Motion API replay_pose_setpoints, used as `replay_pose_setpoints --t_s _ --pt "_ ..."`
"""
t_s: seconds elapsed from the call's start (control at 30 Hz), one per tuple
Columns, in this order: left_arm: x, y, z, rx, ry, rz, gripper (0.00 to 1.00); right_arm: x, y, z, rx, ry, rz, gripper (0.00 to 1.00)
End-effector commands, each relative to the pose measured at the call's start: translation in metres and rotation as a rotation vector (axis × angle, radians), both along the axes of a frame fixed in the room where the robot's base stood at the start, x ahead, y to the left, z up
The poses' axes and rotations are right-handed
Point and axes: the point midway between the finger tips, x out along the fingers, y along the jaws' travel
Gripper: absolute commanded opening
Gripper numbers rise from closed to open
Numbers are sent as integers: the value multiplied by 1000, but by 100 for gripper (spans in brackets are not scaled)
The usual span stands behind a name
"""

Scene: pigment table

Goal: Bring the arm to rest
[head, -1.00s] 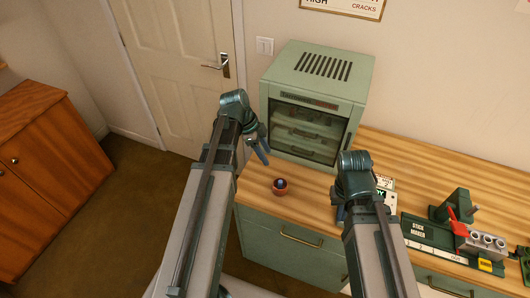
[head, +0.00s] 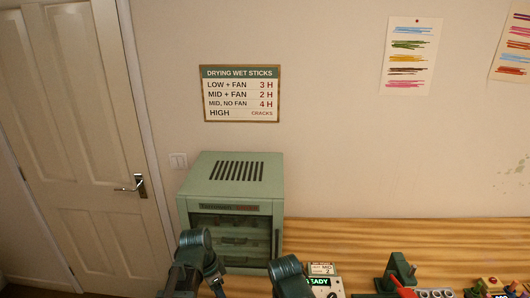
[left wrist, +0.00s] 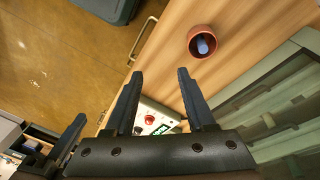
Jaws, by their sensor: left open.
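In the left wrist view my left gripper (left wrist: 158,78) is open, with nothing between its two dark fingers. It hangs above the worktop, apart from a small reddish-brown bowl (left wrist: 191,48) with a dark blue piece (left wrist: 203,45) in it. In the head view only the wrist of my left arm shows at the bottom, in front of the green drying cabinet (head: 232,180). The wrist of my right arm shows to its right, its jaws cut off by the frame. A dark finger-like part at the lower left of the left wrist view may belong to my right gripper.
A small device with a lit READY screen (head: 319,281) stands by my right wrist. A green stand with a red lever (head: 402,287) is farther right. The wooden worktop (head: 385,235) is bare along the wall. A white door (head: 85,150) is at left.

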Motion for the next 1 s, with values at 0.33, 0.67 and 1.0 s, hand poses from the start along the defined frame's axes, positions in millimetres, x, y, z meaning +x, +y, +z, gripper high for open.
replay_pose_setpoints --t_s 0.33,0.67,1.0 --pt "-70 -68 -40 262 46 469 55 0 0 -36 -1 0 3 0" --pt "-83 -79 -43 318 21 615 55 0 0 -40 -1 0 3 0" --pt "-83 -79 -43 316 21 614 50 0 0 -40 -1 0 3 0"
